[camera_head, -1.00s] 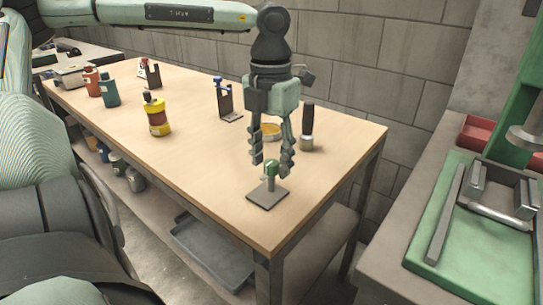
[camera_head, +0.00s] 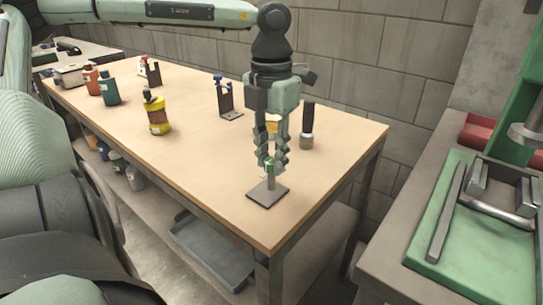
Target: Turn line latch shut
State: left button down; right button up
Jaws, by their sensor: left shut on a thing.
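The line latch is a small green piece (camera_head: 270,168) on a short post that stands on a dark square base plate (camera_head: 266,194). The plate lies on the wooden table (camera_head: 200,135) near its front right corner. My left gripper (camera_head: 271,166) points straight down over the post and its fingers are shut on the green latch. The fingertips hide much of the latch, so its exact turn angle cannot be told. My right gripper is not in view.
A yellow bottle (camera_head: 157,113), a bracket with a blue top (camera_head: 227,100) and a black-handled brush-like item (camera_head: 308,128) stand on the table. A roll of yellow tape is partly behind the gripper. A green machine bed (camera_head: 478,235) is at right.

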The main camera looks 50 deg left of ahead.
pick_arm(q)
jog(key=shift+f+m+b, duration=0.1)
jog(key=shift+m+b, duration=0.35)
jog(key=shift+m, duration=0.05)
jog(key=m+b, duration=0.2)
jog(key=m, duration=0.2)
jog(key=m+b, duration=0.1)
jog(key=m, duration=0.5)
jog(key=shift+m, duration=0.4)
jog(key=m, duration=0.2)
jog(key=shift+m, duration=1.8)
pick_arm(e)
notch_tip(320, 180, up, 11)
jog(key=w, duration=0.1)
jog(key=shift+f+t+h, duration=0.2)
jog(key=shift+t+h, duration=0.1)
pick_arm(q)
jog(key=c, duration=1.3)
grip_release()
